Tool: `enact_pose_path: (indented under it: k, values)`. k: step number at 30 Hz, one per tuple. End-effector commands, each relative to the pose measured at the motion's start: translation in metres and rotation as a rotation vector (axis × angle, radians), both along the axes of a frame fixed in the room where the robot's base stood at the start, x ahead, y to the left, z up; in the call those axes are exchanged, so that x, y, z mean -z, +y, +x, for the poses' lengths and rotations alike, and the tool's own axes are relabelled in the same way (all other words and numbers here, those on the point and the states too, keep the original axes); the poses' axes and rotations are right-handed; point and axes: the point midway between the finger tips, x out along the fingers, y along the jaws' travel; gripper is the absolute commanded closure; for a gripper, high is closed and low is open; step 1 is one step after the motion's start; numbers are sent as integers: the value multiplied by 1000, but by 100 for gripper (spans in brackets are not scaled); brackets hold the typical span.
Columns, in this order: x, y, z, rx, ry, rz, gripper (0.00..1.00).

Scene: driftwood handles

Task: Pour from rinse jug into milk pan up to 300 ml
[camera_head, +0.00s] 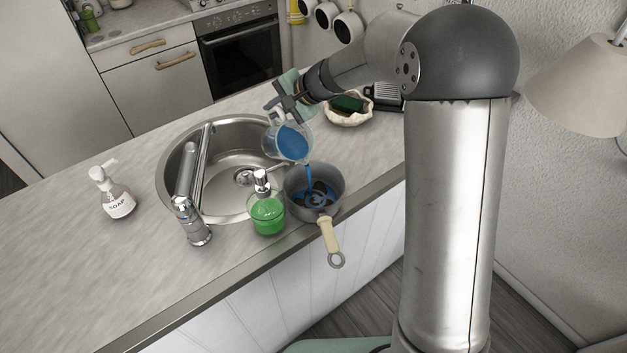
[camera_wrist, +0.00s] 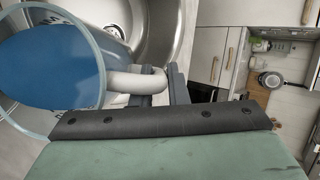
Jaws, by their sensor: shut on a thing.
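The rinse jug (camera_head: 290,142) is a clear jug holding blue liquid. It is tilted over the milk pan (camera_head: 336,183), and a thin blue stream runs from it into the pan. My gripper (camera_head: 283,101) is shut on the jug's handle. The wrist view shows the jug (camera_wrist: 45,75) close up on the left, with its pale handle (camera_wrist: 138,82) between my fingers. The milk pan is grey with a cream handle and stands on the counter beside the sink. Some blue liquid shows inside it; its level cannot be read.
The sink (camera_head: 222,204) with its tap (camera_head: 188,205) lies left of the pan. A green soap dispenser (camera_head: 267,215) stands close to the pan's left side. A white soap bottle (camera_head: 117,199) is farther left. A bowl with a green sponge (camera_head: 347,104) sits behind. The pan's handle overhangs the counter edge.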

Motion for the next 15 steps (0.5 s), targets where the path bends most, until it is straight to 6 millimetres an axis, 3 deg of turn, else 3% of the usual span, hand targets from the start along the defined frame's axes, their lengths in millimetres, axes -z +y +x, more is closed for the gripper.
enact_pose_path:
  k: [15]
  values:
    - [-5,-1,-2,0,-28,21,100]
